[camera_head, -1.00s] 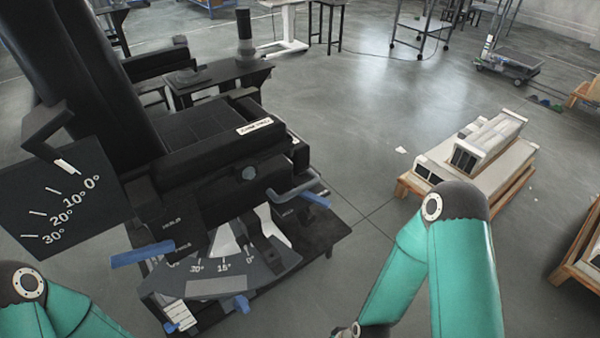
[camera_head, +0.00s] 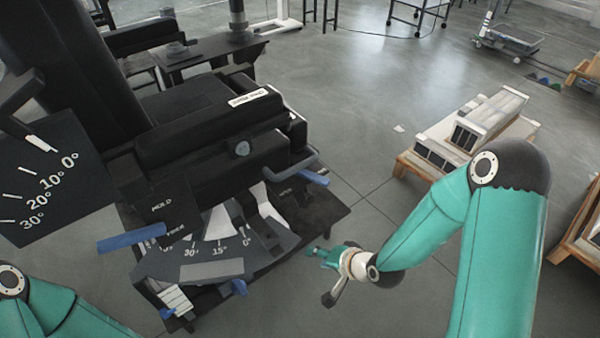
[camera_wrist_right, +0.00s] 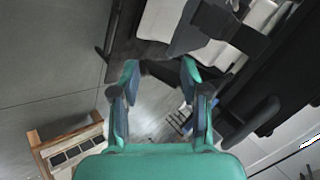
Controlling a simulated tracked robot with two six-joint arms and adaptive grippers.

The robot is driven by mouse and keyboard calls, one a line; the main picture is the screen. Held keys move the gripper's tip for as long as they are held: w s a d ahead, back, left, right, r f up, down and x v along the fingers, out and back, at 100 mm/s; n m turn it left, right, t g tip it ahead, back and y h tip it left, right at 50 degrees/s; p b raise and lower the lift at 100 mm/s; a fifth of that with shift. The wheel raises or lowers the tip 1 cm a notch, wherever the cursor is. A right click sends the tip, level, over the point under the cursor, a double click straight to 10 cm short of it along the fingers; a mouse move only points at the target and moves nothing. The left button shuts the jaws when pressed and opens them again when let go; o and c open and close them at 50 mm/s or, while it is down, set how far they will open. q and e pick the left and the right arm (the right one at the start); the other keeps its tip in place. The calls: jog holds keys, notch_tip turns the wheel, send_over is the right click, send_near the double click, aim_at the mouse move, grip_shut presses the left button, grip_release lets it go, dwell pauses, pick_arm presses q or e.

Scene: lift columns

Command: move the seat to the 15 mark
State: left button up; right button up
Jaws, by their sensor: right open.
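The black seat (camera_head: 205,145) with its tall backrest (camera_head: 85,65) stands at the left in the head view. Below it is a dark scale (camera_head: 195,262) with 30°, 15° and 0° marks and white wedges; I cannot tell exactly which mark its pointer meets. A plate reading HOLD and FREE (camera_head: 168,212) sits above it, beside a blue lever handle (camera_head: 130,238). My right gripper (camera_head: 318,252) is right of the scale, apart from it. In the right wrist view the gripper (camera_wrist_right: 160,72) is open and empty, with dark machine parts beyond. My left gripper is out of view.
Another blue handle (camera_head: 312,177) sticks out at the seat's right side, and a blue knob (camera_head: 239,288) lies below the scale. A backrest angle plate (camera_head: 50,175) is at the far left. A pallet with pale boxes (camera_head: 470,135) stands at the right. Bare floor (camera_head: 375,195) lies between.

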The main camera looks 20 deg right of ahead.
jog(key=w+d+r+m+t+b, duration=0.25)
jog(key=w+d+r+t, duration=0.2)
jog(key=r, duration=0.35)
jog(key=m+t+y, duration=0.1)
jog(key=m+t, duration=0.1)
jog(key=m, duration=0.1)
send_near(299, 166)
pick_arm(q)
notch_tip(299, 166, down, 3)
jog(key=shift+p, duration=0.3)
pick_arm(e)
jog(key=x, duration=1.1)
jog(key=shift+w+d+f, duration=0.1)
jog(key=shift+d+f, duration=0.15)
jog(key=shift+f, duration=0.15)
grip_shut()
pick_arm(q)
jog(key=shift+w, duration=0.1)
